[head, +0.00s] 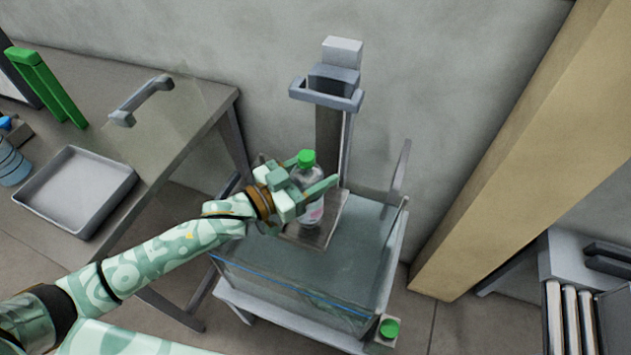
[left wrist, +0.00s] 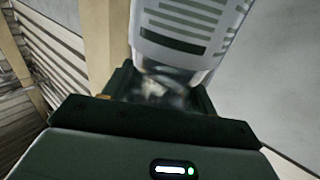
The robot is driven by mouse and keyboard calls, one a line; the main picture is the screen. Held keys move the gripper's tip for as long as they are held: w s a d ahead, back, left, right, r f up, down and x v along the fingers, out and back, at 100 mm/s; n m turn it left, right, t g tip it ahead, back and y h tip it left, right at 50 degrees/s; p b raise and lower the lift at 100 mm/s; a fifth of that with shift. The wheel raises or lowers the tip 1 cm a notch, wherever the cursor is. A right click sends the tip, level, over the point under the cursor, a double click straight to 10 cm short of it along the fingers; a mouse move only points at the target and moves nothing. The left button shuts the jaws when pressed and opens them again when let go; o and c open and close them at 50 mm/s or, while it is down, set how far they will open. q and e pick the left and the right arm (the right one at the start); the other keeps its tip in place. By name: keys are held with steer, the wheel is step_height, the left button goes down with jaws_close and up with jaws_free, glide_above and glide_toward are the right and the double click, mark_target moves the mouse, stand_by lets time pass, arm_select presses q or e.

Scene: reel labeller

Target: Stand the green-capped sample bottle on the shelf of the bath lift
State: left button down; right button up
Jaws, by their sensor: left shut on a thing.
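The green-capped sample bottle (head: 309,188) is upright in the head view, with its clear body between the fingers of my left gripper (head: 318,192). My left gripper is shut on it. In the left wrist view the labelled lower part of the bottle (left wrist: 182,35) fills the top middle. The bath lift has a grey column (head: 328,140) and a flat shelf (head: 325,232) over the water bath (head: 290,270). The bottle is over the shelf; I cannot tell whether its base touches it. My right gripper is not in view.
A green button (head: 390,329) sits at the bath's front right corner. A bench on the left holds a grey tray (head: 75,190), a metal handle (head: 140,101) and a green rack (head: 48,88). A tan post (head: 520,150) stands at the right.

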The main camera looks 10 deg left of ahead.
arm_select(q)
steer(key=shift+w+d+f+b, duration=0.15)
steer(key=shift+f+b, duration=0.4)
steer(key=shift+f, duration=1.05)
steer(key=shift+f, duration=0.2)
steer(key=shift+c, duration=2.3)
jaws_free()
steer(key=shift+s+a+r, duration=0.15)
steer(key=shift+s+a, duration=0.05)
steer(key=p+v, duration=0.1)
steer(key=v, duration=1)
steer(key=shift+s+a, duration=0.15)
steer(key=shift+s, duration=0.1)
